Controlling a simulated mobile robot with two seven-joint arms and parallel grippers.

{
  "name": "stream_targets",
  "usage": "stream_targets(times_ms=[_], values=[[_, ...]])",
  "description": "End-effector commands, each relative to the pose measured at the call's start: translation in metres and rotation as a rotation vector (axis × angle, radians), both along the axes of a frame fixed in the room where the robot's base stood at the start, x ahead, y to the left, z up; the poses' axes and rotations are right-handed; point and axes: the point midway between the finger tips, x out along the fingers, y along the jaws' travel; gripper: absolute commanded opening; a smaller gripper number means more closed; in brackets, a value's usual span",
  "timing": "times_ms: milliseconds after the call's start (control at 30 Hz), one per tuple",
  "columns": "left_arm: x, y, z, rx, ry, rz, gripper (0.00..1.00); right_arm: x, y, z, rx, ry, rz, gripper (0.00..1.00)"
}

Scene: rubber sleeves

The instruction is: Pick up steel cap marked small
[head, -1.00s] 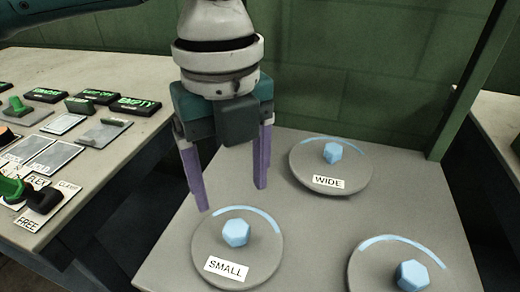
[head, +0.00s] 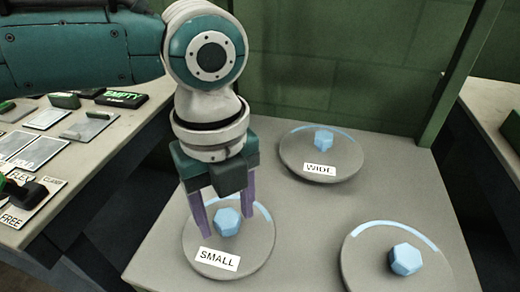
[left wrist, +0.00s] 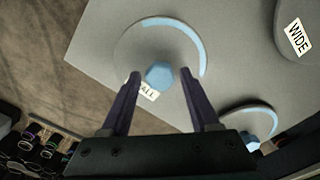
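The steel cap marked small is a grey disc (head: 240,265) with a light blue faceted knob (head: 227,222), a blue arc and a white SMALL label (head: 217,259). It lies on the grey table in the lower middle of the head view. My left gripper (head: 226,222) is open above it, its purple fingers on either side of the knob. In the left wrist view the knob (left wrist: 159,74) sits between the two fingertips (left wrist: 160,74), with gaps on both sides. I cannot tell how far above the disc the tips are. My right gripper is not in view.
A cap marked WIDE (head: 336,178) lies at the back. Another cap with a blue knob (head: 406,259) lies at front right. A side table (head: 75,158) at left holds cards and labelled blocks. A green post (head: 455,85) stands at the back right.

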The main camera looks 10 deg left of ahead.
Motion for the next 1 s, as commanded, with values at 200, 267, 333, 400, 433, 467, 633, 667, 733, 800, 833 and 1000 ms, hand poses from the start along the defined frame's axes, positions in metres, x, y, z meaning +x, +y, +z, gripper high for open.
stream_targets(times_ms=[200,267,333,400,433,467,633,667,733,800,833,1000], values=[[0.0001,0.0001,0.0003,0.000,0.000,0.000,0.36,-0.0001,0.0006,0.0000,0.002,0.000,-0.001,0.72],[0.0001,0.0001,0.0003,0.000,0.000,0.000,0.29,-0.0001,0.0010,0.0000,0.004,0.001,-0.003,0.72],[0.0001,0.0001,0.0003,0.000,0.000,0.000,0.21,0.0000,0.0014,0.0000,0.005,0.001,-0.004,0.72],[0.0001,0.0001,0.0003,0.000,0.000,0.000,0.14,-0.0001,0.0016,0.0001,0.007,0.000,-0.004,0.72],[0.0001,0.0001,0.0003,0.000,0.000,0.000,0.10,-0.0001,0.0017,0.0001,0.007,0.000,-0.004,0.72],[0.0001,0.0001,0.0003,0.000,0.000,0.000,0.07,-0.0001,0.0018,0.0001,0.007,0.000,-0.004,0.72],[0.0001,0.0001,0.0004,0.000,0.000,0.001,0.00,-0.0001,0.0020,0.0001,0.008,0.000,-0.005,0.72],[0.0001,0.0001,0.0004,0.000,0.000,0.001,0.00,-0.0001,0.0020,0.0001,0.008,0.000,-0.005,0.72],[0.0001,0.0001,0.0004,0.000,0.000,0.001,0.00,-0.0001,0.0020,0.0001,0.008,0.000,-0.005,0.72],[0.0001,0.0001,0.0004,0.000,0.000,0.001,0.00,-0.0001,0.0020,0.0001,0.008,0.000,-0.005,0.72],[0.0001,0.0001,0.0004,0.000,0.000,0.001,0.00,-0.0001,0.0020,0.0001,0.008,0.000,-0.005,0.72],[0.0001,0.0001,0.0004,0.000,0.000,0.001,0.00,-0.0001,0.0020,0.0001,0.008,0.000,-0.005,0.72]])
